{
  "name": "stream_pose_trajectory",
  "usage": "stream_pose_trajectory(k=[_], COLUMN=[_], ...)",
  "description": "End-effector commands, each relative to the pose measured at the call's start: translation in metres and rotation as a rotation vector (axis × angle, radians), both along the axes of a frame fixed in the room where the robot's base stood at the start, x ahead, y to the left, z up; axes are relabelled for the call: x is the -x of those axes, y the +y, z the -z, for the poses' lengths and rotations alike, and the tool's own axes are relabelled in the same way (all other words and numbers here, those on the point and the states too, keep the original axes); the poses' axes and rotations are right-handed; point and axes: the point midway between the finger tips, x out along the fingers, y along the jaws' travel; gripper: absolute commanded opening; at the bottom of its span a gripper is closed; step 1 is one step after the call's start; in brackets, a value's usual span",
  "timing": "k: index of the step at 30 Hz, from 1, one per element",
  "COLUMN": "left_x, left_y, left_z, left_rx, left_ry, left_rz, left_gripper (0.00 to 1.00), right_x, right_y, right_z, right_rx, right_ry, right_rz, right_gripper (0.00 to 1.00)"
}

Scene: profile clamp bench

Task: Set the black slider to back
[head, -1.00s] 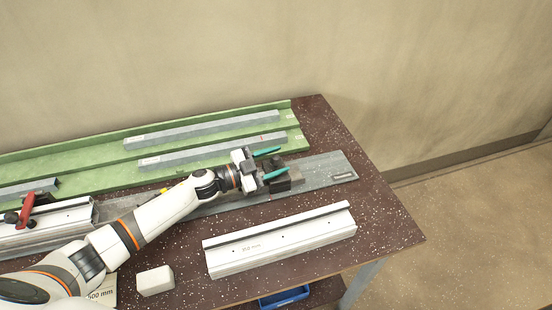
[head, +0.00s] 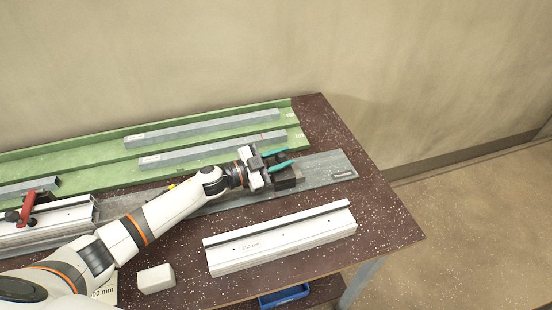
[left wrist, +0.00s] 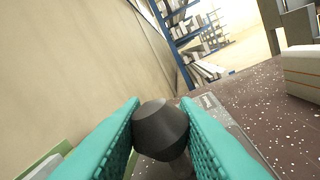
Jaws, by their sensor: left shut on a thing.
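The black slider (head: 289,179) is a dark block on the grey flat rail (head: 325,166), near the rail's right end. My left gripper (head: 286,157) is over it, with its teal fingers above the block's far side. In the left wrist view, the fingers (left wrist: 161,108) are shut on a black knob (left wrist: 160,127), one finger on each side of it. In the head view the knob is hidden by the fingers. My right gripper is not in view.
A green tray (head: 95,165) with grey bars lies behind the rail. A white profile (head: 280,243) and a small white block (head: 155,279) lie in front. A clamp with a red lever (head: 28,202) stands at left. The bench (head: 385,215) is clear at right.

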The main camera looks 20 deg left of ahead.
Motion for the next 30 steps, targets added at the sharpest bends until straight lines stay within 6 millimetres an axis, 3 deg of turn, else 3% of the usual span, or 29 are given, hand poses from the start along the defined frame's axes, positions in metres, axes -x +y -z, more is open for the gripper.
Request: stream_pose_trajectory(k=[12,18,24,30], left_x=[-0.06,-0.083,-0.095,-0.098], left_y=[-0.09,-0.124,-0.141,-0.146], left_z=[-0.001,0.0,-0.001,-0.002], left_rx=[0.003,0.003,0.002,0.002], left_ry=[-0.004,-0.004,-0.003,-0.003], left_rz=[0.003,0.002,0.0,0.0], left_gripper=[0.0,0.0,0.0,0.0], right_x=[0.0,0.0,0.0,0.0], right_y=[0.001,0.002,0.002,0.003], right_z=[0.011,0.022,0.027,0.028], right_rx=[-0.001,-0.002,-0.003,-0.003], right_ry=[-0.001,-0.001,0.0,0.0], right_rz=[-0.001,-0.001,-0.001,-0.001], right_gripper=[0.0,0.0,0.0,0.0])
